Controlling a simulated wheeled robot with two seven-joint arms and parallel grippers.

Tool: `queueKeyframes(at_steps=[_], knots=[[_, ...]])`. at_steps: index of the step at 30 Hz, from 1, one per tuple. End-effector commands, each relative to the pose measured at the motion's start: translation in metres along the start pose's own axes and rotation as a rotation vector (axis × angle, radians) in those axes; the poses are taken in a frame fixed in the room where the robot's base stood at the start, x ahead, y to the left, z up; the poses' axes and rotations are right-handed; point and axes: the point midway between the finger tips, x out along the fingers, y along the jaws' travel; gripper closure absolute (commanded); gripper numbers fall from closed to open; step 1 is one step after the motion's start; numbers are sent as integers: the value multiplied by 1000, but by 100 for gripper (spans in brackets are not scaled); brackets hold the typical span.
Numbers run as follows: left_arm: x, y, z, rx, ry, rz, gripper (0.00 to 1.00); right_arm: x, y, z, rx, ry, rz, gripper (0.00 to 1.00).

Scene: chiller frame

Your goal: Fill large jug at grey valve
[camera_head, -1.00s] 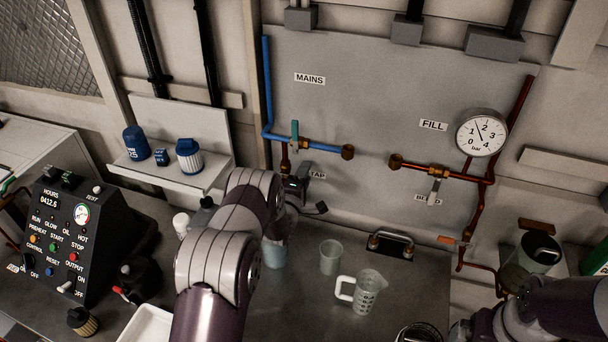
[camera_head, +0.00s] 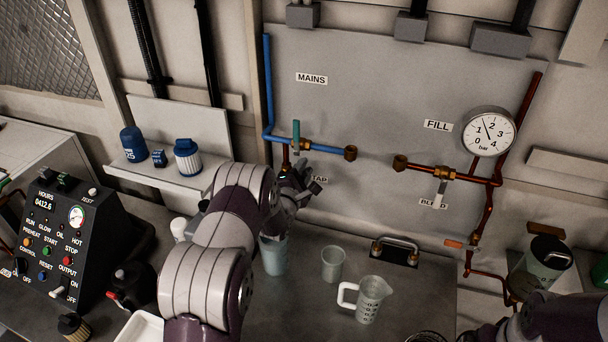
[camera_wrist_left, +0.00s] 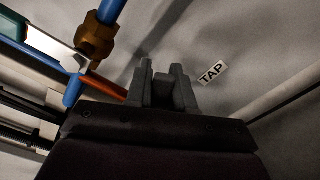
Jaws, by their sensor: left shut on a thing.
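My left gripper (camera_head: 298,183) is at the TAP label on the wall panel, below the mains valve. In the left wrist view its fingers (camera_wrist_left: 164,88) are close together with a small grey part between them, which looks like the grey valve's handle; the rest of the valve is hidden. A bluish translucent container (camera_head: 273,258) stands upright on the counter below the gripper, partly behind my left arm. A clear jug (camera_head: 372,300) with a white handle and dark markings stands farther right. I cannot tell which is the large jug. My right gripper is out of view.
A small clear cup (camera_head: 333,264) stands between them. The mains valve has an upright teal lever (camera_head: 296,132); another grey lever (camera_head: 440,190) hangs by the BLEED label.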

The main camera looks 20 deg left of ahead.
Motion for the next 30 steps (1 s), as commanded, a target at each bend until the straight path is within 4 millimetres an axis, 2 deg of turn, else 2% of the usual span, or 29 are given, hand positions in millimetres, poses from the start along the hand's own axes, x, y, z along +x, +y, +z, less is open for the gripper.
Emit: queueKeyframes(at_steps=[1, 2, 3, 4, 12, 16, 20, 27, 30], knots=[[0, 0, 0, 0, 1, -1, 100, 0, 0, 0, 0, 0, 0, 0], [0, -1, 0, 0, 1, -1, 74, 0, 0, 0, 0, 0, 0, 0], [0, -1, 0, 1, 1, -1, 61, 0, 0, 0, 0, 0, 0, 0], [0, -1, 0, 1, 1, -1, 56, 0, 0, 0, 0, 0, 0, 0], [0, -1, 0, 2, 1, -1, 56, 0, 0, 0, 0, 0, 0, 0], [-11, -2, -2, 2, 2, -1, 56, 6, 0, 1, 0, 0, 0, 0], [-37, -4, -3, 1, 3, -1, 56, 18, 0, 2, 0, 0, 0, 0], [-96, -4, -3, 2, 3, -1, 56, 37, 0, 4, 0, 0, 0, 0], [-114, -3, -2, 2, 3, -1, 56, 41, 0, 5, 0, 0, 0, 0]])
